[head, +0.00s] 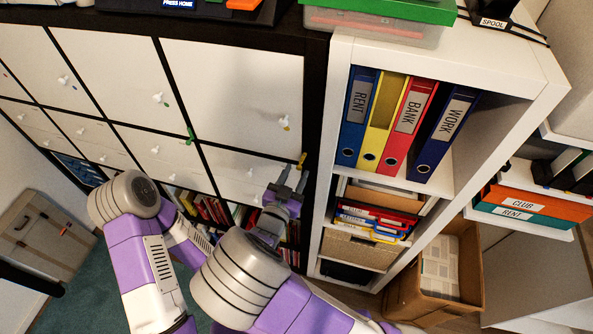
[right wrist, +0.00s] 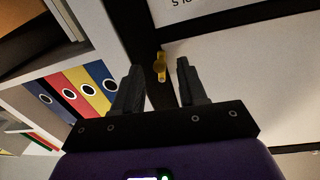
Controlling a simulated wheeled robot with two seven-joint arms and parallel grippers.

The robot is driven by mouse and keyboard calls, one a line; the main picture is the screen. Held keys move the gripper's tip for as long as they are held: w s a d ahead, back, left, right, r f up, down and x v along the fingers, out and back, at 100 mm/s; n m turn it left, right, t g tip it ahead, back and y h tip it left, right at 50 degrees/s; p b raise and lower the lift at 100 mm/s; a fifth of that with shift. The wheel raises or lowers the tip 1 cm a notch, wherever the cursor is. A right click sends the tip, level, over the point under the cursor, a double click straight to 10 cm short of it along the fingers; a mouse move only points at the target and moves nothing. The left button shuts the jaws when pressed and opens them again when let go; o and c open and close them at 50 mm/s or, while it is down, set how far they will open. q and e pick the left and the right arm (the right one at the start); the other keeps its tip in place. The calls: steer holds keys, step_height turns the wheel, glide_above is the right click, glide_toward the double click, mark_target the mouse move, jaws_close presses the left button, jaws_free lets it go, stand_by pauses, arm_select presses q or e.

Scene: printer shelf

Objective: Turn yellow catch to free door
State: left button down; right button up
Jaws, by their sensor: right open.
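The small yellow catch (head: 302,160) sits on the black cabinet frame at the lower right corner of a large white door (head: 235,95). My right gripper (head: 293,176) is open and empty just below the catch. In the right wrist view the catch (right wrist: 160,66) shows between the two fingers (right wrist: 159,76), near the tips. Whether the fingers touch it I cannot tell. My left arm shows at the left, but its gripper is out of view.
A green catch (head: 188,136) sits on the frame farther left. A white shelf (head: 345,95) with upright binders stands close to the right of the cabinet. A cardboard box (head: 462,285) is on the floor at right. The space in front of the large door is clear.

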steer(key=shift+w+d, duration=0.3)
steer(key=shift+w, duration=0.35)
jaws_close()
steer(key=shift+s+d+f+n+p, duration=0.1)
steer(key=shift+d+n+p, duration=0.15)
steer(key=shift+n, duration=0.55)
steer(key=shift+s+d+n+p, duration=0.1)
steer(key=shift+d+n+p, duration=0.1)
steer(key=shift+n, duration=0.6)
jaws_free()
